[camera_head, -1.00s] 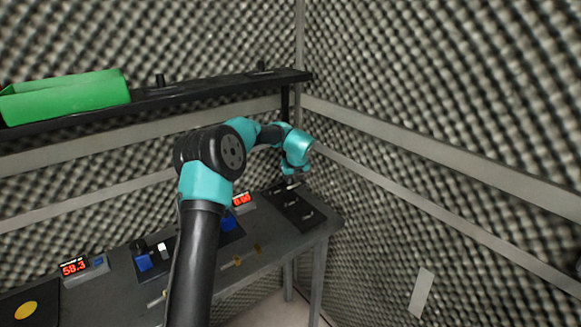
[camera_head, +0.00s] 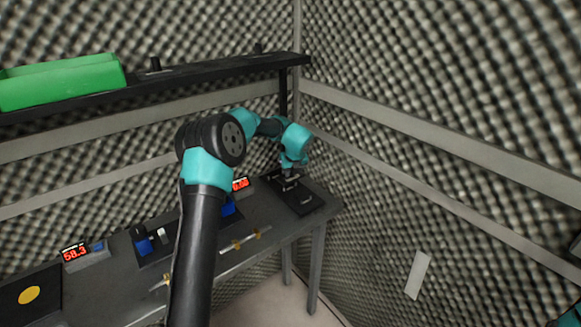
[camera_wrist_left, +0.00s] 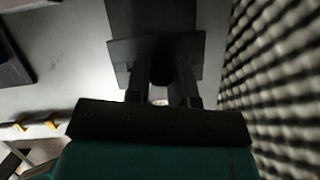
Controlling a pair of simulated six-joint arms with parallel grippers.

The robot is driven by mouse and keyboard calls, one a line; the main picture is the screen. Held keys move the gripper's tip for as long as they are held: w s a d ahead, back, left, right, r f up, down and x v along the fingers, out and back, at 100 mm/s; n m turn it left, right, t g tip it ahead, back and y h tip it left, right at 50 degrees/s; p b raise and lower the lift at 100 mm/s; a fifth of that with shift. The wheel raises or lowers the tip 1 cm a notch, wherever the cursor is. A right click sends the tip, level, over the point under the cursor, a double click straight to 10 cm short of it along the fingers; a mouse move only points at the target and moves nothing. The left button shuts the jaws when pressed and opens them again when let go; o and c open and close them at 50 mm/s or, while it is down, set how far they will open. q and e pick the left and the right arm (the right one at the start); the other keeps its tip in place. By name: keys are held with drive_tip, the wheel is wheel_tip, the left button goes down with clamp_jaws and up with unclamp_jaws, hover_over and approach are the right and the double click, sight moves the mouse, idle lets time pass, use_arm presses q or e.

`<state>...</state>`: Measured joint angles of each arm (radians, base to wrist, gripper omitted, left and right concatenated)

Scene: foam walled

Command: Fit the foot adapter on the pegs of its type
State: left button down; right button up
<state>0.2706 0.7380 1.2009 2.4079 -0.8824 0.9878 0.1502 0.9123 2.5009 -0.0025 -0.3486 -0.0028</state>
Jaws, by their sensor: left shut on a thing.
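My left gripper (camera_head: 290,176) reaches down over the far right end of the bench, low over a dark board (camera_head: 316,197) with small raised fittings. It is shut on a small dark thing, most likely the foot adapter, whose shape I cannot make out. In the left wrist view the gripper's dark fingers (camera_wrist_left: 163,98) are close together in front of dark flat plates (camera_wrist_left: 118,52). The fingers hide most of the held thing, and I cannot tell whether it touches the pegs. My right gripper is not in view.
Red-digit displays (camera_head: 75,253) and blue items (camera_head: 144,247) stand along the bench (camera_head: 110,290). Yellow-tipped fittings (camera_head: 236,244) line its front edge. A shelf (camera_head: 200,86) with a green bin (camera_head: 62,81) is above. The foam wall (camera_head: 450,110) stands close on the right.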

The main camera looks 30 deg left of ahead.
sight(291, 178)
use_arm(q)
drive_tip(key=shift+f, duration=1.15)
drive_tip(key=shift+f, duration=1.3)
idle(0.8)
drive_tip(key=c, duration=0.9)
unclamp_jaws()
drive_tip(key=v, duration=1.7)
drive_tip(key=shift+r, duration=0.15)
